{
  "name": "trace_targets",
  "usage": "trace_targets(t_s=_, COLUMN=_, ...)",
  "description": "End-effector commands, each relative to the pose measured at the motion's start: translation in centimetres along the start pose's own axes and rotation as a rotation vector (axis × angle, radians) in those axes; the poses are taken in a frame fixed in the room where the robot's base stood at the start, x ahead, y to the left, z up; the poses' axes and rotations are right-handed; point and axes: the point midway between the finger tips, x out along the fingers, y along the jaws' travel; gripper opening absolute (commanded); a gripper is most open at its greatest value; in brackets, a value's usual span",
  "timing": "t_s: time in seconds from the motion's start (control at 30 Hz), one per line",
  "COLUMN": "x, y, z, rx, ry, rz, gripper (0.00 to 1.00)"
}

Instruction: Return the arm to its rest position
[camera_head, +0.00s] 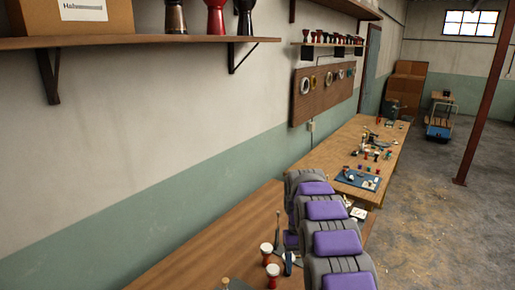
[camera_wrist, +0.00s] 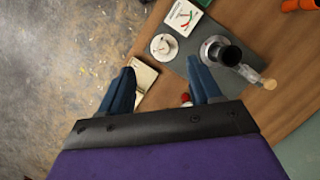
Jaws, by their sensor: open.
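My arm, with grey and purple links, reaches out over the near wooden bench in the head view. My gripper (camera_wrist: 160,64) shows in the wrist view with its two dark blue fingers wide apart, open and empty. Below it are the bench edge, a pale flat booklet (camera_wrist: 145,80) and a small red thing partly hidden by the right finger. In the head view the fingertips cannot be made out clearly behind the arm.
Two small red-and-white goblet drums (camera_head: 266,250) (camera_head: 272,272) stand left of the arm. A metal cup-like thing (camera_wrist: 213,43) and a round white piece (camera_wrist: 163,46) lie on a grey mat. A wall shelf (camera_head: 130,41) hangs upper left. Open floor (camera_head: 430,230) is at right.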

Motion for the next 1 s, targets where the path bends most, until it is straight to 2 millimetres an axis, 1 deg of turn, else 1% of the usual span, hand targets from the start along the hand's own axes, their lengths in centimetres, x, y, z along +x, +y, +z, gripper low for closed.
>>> trace_targets(t_s=0.03, x=-0.8, y=0.0, z=1.2, rx=0.004, ry=0.009, rz=-0.001, gripper=0.64)
trace_targets(t_s=0.23, x=-2.5, y=-0.3, z=5.9, rx=0.015, ry=0.032, rz=-0.004, gripper=0.64)
trace_targets(t_s=0.47, x=-3.4, y=-0.7, z=11.8, rx=0.030, ry=0.054, rz=-0.009, gripper=0.64)
trace_targets(t_s=0.63, x=-3.2, y=-1.1, z=16.5, rx=0.042, ry=0.068, rz=-0.013, gripper=0.64)
trace_targets(t_s=0.77, x=-2.7, y=-1.5, z=20.0, rx=0.051, ry=0.084, rz=-0.015, gripper=0.64)
trace_targets(t_s=1.0, x=-0.7, y=-2.2, z=26.6, rx=0.068, ry=0.107, rz=-0.021, gripper=0.64)
